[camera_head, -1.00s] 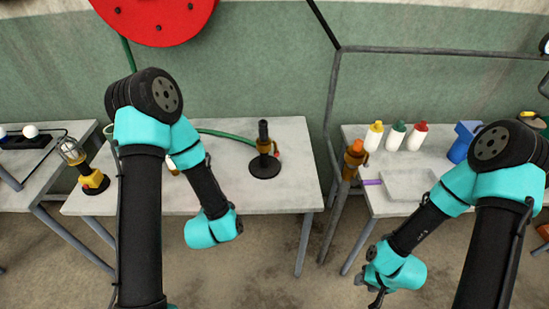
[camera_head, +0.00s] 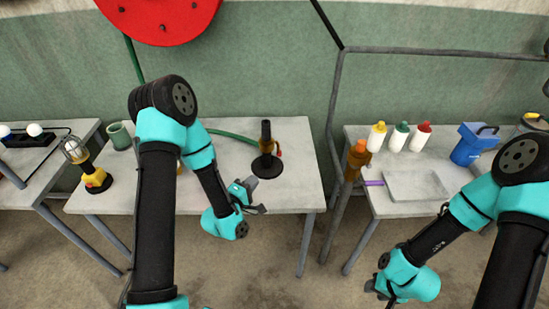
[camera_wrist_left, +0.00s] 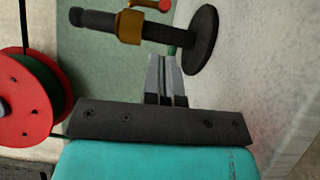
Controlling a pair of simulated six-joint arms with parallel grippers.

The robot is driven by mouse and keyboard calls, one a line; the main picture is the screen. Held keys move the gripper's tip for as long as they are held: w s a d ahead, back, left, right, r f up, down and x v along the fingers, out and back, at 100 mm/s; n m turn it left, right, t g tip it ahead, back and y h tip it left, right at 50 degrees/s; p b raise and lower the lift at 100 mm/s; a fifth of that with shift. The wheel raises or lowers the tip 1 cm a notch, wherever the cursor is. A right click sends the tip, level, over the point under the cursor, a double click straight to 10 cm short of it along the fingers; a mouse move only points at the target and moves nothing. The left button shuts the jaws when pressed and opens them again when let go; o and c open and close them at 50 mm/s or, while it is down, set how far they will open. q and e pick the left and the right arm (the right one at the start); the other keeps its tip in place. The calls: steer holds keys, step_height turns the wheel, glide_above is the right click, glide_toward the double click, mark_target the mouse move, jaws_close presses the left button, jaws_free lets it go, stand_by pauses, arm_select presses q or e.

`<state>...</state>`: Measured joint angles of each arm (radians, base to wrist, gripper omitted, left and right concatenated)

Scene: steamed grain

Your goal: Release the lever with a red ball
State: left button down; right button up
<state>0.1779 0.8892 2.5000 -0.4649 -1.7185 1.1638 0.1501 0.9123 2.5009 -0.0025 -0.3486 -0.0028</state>
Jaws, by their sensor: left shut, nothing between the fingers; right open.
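A black burner (camera_head: 266,140) with a round base and a brown collar stands on the middle table. It appears sideways in the left wrist view (camera_wrist_left: 180,35). A small lever with a red ball (camera_wrist_left: 165,5) sticks out from its collar at the top edge of that view. The red ball is tiny in the head view (camera_head: 278,146). My left gripper (camera_head: 253,184) is shut and empty, in front of the burner's base. In the left wrist view its fingers (camera_wrist_left: 165,68) lie together below the burner's stem, apart from the lever. My right gripper (camera_head: 372,287) is open at the lower right.
The right table holds several bottles (camera_head: 399,138) and a grey tray (camera_head: 415,187).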

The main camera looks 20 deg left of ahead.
mark_target(278, 153)
arm_select(q)
steer(key=x, duration=1.4)
steer(key=shift+a, duration=0.1)
